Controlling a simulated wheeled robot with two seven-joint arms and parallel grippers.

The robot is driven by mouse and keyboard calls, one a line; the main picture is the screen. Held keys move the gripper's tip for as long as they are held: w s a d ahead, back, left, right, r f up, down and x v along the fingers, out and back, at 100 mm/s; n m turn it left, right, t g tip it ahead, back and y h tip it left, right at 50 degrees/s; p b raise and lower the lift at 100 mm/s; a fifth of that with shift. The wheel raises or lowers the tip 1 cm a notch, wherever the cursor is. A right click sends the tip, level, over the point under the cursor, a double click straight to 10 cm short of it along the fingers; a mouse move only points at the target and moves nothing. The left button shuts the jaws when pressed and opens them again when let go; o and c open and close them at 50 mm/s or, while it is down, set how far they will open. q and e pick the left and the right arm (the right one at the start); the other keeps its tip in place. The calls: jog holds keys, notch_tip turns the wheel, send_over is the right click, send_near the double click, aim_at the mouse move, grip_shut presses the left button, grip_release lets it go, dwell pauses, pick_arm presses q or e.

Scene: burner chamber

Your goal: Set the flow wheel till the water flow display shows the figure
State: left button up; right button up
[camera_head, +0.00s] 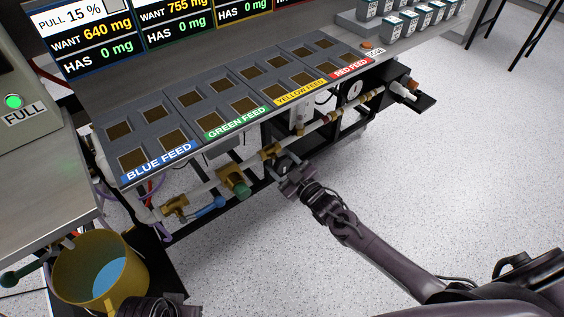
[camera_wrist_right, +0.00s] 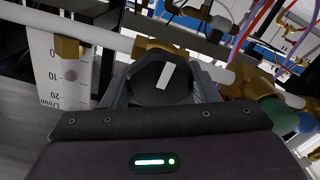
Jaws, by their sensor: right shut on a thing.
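The flow wheel (camera_wrist_right: 165,82) is a dark knob with a white mark, on the brass-fitted pipe under the feed bench. The mark tilts a little to the right in the right wrist view. My right gripper (camera_head: 289,170) is shut on the wheel, its fingers (camera_wrist_right: 162,88) on either side of it. A white l/min scale (camera_wrist_right: 60,75) stands to the left in the right wrist view, with a faint reddish round spot near the 10. Only part of the scale shows, so I cannot read the flow exactly. My left gripper's fingers are not seen.
A teal-capped brass valve (camera_head: 236,182) and a blue-handled valve (camera_head: 208,206) sit on the pipe left of my right gripper. A yellow bucket of water (camera_head: 76,262) stands at the lower left. A round gauge (camera_head: 352,92) is farther right.

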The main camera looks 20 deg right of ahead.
aim_at(284, 167)
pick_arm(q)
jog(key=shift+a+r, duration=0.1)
pick_arm(e)
jog(key=shift+n, duration=0.8)
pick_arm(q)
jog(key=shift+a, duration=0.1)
pick_arm(e)
jog(key=o, duration=1)
jog(key=p+v, duration=0.1)
jog(key=v, duration=0.5)
jog(key=shift+s+d, duration=0.1)
jog(key=shift+s, duration=0.3)
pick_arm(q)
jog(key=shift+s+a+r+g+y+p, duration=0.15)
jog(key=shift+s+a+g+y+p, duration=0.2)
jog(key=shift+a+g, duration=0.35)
pick_arm(e)
jog(key=shift+s+d, duration=0.2)
jog(key=shift+s, duration=0.3)
